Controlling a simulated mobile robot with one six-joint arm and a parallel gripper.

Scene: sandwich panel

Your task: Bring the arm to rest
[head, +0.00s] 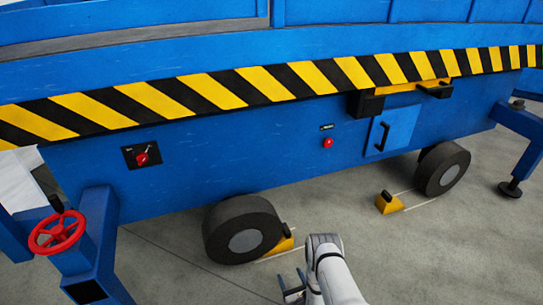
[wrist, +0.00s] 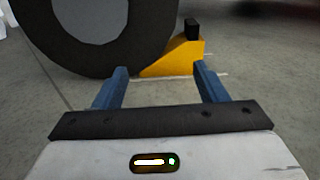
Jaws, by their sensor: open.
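My gripper (wrist: 161,80) is open, with its two blue fingers apart and nothing between them. In the head view, my gripper (head: 291,283) is low in the picture, in front of the near wheel. The near black wheel (head: 242,229) has a yellow chock (head: 282,243) at its right side. In the wrist view, the wheel (wrist: 95,60) is at the upper left, and the yellow chock (wrist: 175,58) with a black block on top shows beyond the fingers.
A blue trailer-like machine (head: 230,150) with a striped edge fills the back. A second yellow chock (head: 389,203) stands left of the far wheel (head: 442,168), apart from it. A red handwheel (head: 56,232) is at lower left. Grey floor (head: 440,250) is clear at lower right.

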